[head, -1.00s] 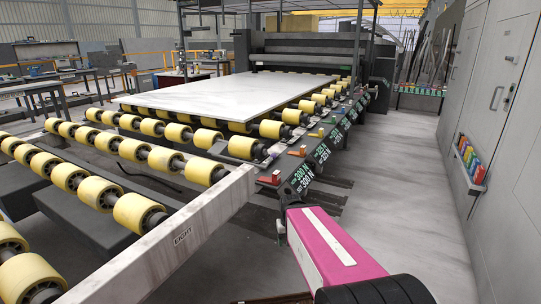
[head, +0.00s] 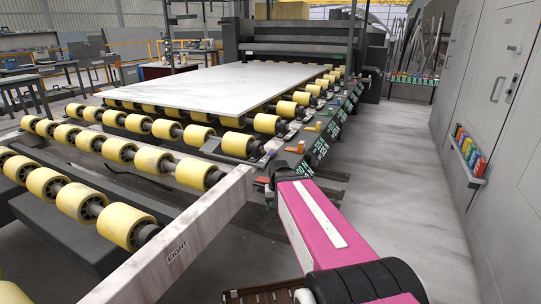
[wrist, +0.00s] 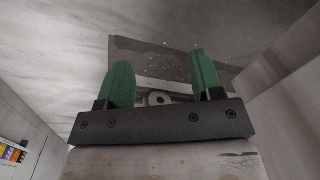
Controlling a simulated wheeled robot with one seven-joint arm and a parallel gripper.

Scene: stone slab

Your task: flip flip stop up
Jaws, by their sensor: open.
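A row of small flip stops runs along the right rail of the roller table, each with a dark labelled block. An orange stop (head: 296,147) and a yellow stop (head: 313,126) show beyond my arm. The nearest labelled block is hidden behind my arm's dark end. I cannot tell whether these stops are up or down. My gripper (wrist: 160,62) shows in the wrist view with two green fingers spread apart and nothing between them. Behind them lie pale floor, a dark strip and a round grey part (wrist: 158,98). In the head view the fingers are hidden.
A white stone slab (head: 215,85) lies on yellow rollers (head: 120,148). A pale beam (head: 170,245) marked EIGHT crosses the near end. Grey cabinets (head: 490,110) with a rack of coloured items (head: 468,150) stand right. The floor aisle (head: 400,165) between is clear.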

